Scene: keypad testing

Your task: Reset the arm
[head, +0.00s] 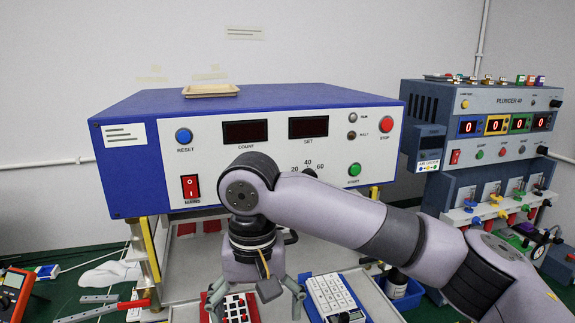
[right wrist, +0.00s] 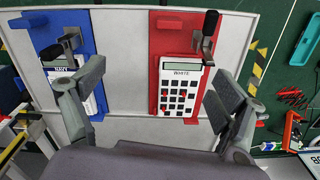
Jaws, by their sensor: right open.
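My right arm comes in from the right in the head view, and its gripper (head: 256,299) points down over the keypad fixtures. Its fingers are spread wide with nothing between them; the right wrist view also shows the open gripper (right wrist: 157,92). A white keypad with dark keys (right wrist: 180,88) sits in a red fixture (right wrist: 181,22), seen between the fingers in the wrist view. A second white keypad (head: 332,294) lies in a blue fixture (head: 357,302), partly hidden by the left finger in the wrist view. My left gripper is not in view.
A blue and white test box (head: 295,128) with buttons and displays stands behind my arm, with a tan tray (head: 210,91) on top. A grey plunger tester (head: 480,153) stands right. Orange meter (head: 12,290) and tools lie left. The grey plate (right wrist: 122,60) between fixtures is bare.

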